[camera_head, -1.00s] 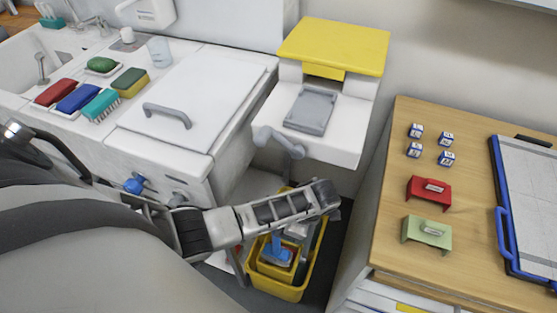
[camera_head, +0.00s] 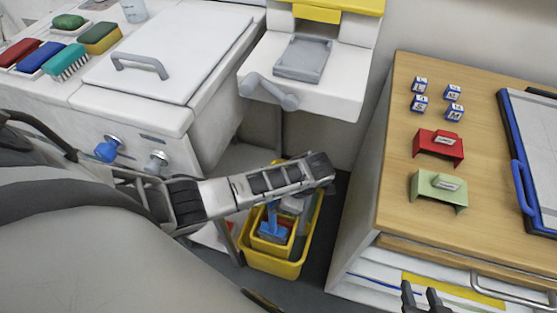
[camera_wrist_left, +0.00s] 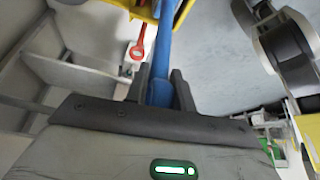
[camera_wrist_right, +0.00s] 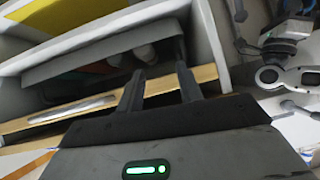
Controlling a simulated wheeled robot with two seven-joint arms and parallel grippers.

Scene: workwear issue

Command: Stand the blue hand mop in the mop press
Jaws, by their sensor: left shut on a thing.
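The blue hand mop (camera_head: 271,226) is seen from above over the mop press, the small yellow basket (camera_head: 270,239) in the yellow bucket (camera_head: 272,267). I cannot tell whether its head rests in the press or is just above it. In the left wrist view its blue handle (camera_wrist_left: 163,60) runs between the fingers of my left gripper (camera_wrist_left: 162,88), which is shut on it; yellow plastic shows at the handle's far end. My right gripper (camera_head: 425,298) is open and empty, in front of the wooden-topped cabinet. The right wrist view also shows it (camera_wrist_right: 160,88).
The wooden-topped cabinet (camera_head: 390,130) stands right of the bucket, with a metal handle (camera_head: 500,290) on its front. A white counter (camera_head: 190,120) stands left, a white unit with a grey lever (camera_head: 268,92) behind. A red-handled thing (camera_wrist_left: 137,47) shows near my left gripper.

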